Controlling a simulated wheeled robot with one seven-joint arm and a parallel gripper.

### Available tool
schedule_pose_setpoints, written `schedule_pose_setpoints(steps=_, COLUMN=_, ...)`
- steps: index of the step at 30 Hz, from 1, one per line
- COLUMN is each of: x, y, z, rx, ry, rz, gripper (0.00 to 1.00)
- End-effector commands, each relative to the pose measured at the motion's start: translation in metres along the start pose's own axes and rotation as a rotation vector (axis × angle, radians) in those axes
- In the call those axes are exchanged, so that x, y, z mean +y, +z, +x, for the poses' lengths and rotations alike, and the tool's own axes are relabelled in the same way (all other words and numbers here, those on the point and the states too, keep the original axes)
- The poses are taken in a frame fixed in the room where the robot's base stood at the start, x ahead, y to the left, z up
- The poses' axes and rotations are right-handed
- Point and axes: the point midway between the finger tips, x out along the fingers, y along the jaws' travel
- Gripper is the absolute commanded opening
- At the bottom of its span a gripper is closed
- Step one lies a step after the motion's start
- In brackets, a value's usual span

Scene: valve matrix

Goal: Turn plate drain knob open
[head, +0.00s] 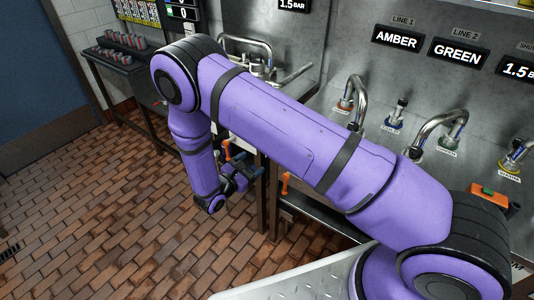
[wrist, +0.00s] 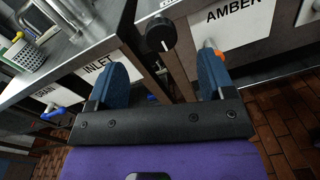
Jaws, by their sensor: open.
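A round black knob (wrist: 160,35) with a white pointer line is on the front of the counter in the wrist view, beyond my fingers and between them. A blue handle (wrist: 53,113) is below the partly visible DRAIN label (wrist: 45,91), to the left of my gripper. The frames do not show which of these is the plate drain knob. My gripper (wrist: 161,78) is open and empty, with its two blue fingers apart and clear of the black knob. In the head view my gripper (head: 247,168) is low in front of the counter, small and partly unclear.
An INLET label (wrist: 98,67) is beside the DRAIN label. An orange handle (wrist: 218,56) is partly hidden behind my right finger, under the AMBER label (wrist: 235,11). A basket (wrist: 20,57) stands on the counter. The brick floor (head: 110,210) at left is clear.

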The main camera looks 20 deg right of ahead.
Motion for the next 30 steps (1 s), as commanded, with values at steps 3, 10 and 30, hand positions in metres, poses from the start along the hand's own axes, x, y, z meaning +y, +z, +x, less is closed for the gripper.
schedule_pose_setpoints(steps=3, x=-0.003, y=-0.015, z=-0.005, rx=-0.005, ry=0.04, rz=-0.022, gripper=0.75)
schedule_pose_setpoints(steps=10, x=-0.003, y=-0.018, z=0.008, rx=-0.008, ry=0.049, rz=-0.026, gripper=0.75)
schedule_pose_setpoints(steps=30, x=0.002, y=-0.017, z=0.1, rx=-0.007, ry=0.049, rz=-0.025, gripper=0.75)
